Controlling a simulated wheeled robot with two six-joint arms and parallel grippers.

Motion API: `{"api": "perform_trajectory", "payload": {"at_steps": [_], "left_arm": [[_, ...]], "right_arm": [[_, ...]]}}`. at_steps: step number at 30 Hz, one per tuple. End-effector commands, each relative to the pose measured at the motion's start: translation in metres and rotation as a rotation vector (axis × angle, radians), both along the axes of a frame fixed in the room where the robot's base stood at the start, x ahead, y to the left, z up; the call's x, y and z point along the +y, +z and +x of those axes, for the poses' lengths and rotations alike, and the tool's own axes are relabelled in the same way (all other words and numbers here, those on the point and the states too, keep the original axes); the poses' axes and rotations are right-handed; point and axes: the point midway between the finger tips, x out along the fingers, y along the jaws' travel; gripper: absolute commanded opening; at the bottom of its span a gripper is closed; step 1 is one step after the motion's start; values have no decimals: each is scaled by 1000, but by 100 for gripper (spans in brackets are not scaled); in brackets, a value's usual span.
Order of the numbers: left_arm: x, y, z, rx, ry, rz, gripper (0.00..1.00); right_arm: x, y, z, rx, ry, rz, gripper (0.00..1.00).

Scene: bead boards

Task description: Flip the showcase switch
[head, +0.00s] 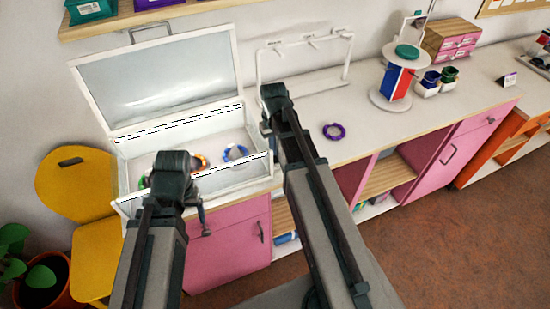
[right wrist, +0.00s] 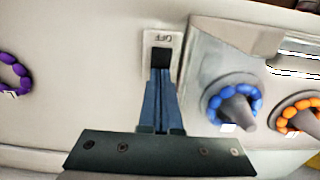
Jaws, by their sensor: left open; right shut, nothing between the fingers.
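The white showcase (head: 120,127) stands on the counter at the left with its glass lid (head: 160,80) raised. Its switch (right wrist: 160,58) shows in the right wrist view, a black piece on a pale plate beside the case, with "OFF" readable upside down. My right gripper (right wrist: 159,73) is shut and empty, its fingertips right at the switch; I cannot tell whether they touch it. In the head view my right gripper (head: 266,125) is mostly hidden by its arm, and the switch is hidden. My left gripper (head: 203,222) is open and empty, in front of the case.
A blue bead ring (head: 235,153) and an orange one (head: 201,160) are inside the case. A purple bead ring (head: 334,131) lies on the counter (head: 375,135) to the right. A white rack (head: 305,42) stands behind. A yellow chair (head: 75,185) is at the left.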

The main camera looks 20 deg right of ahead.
Motion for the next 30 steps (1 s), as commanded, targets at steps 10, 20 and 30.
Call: {"api": "perform_trajectory", "payload": {"at_steps": [10,20,30], "left_arm": [[0,29,0,0,-1,0,78],[0,54,0,0,-2,0,78],[0,68,0,0,-2,0,78]], "right_arm": [[0,29,0,0,0,0,0],[0,54,0,0,0,0,0],[0,68,0,0,0,0,0]]}}
